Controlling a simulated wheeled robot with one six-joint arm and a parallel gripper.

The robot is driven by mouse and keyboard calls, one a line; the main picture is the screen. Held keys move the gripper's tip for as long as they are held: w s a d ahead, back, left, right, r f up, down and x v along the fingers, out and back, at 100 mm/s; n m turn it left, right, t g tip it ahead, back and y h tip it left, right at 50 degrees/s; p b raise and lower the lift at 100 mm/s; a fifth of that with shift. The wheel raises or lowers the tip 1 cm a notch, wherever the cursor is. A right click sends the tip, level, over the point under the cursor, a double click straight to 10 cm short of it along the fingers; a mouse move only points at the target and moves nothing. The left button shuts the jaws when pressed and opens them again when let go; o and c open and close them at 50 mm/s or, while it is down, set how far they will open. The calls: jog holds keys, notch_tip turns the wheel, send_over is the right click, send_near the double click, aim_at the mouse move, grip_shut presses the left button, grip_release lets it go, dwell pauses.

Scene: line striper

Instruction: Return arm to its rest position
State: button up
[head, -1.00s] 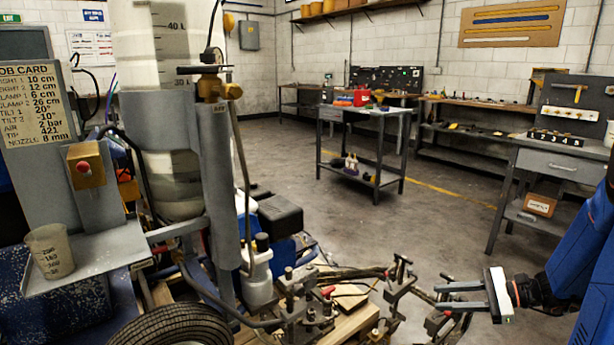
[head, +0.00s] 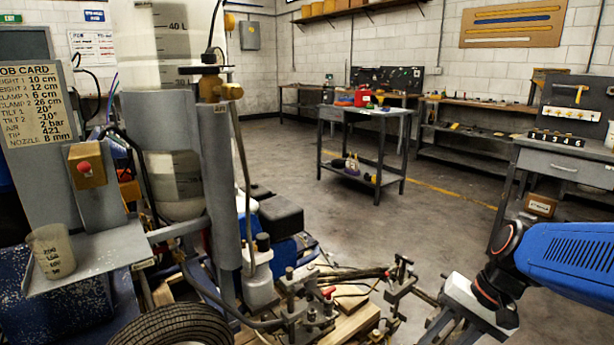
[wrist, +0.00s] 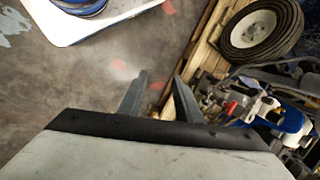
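My arm, with its blue link, reaches in from the right edge of the head view. My gripper (head: 438,330) hangs at its end, low on the right and tilted down and left, close in view to the clamp hardware at the front of the line striper (head: 222,190). In the wrist view my gripper (wrist: 160,82) has its two fingers apart with a gap between them and nothing held. Floor and part of the wooden boards show past the fingers. The fingertips are partly cut off by the lower edge of the head view.
The striper's wheel (head: 172,328) and clamps (head: 400,275) fill the lower left and middle. A measuring cup (head: 50,252) stands on its shelf. A grey table (head: 370,150) stands farther back, and a workbench (head: 570,160) is at the right. Open concrete floor lies between.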

jog(key=s+d+r+n+t+h, duration=0.2)
jog(key=s+r+n+t+h, duration=0.2)
jog(key=s+n, duration=0.2)
jog(key=shift+d+r+h, duration=0.2)
jog(key=shift+r+h, duration=0.05)
jog(key=shift+h, duration=0.05)
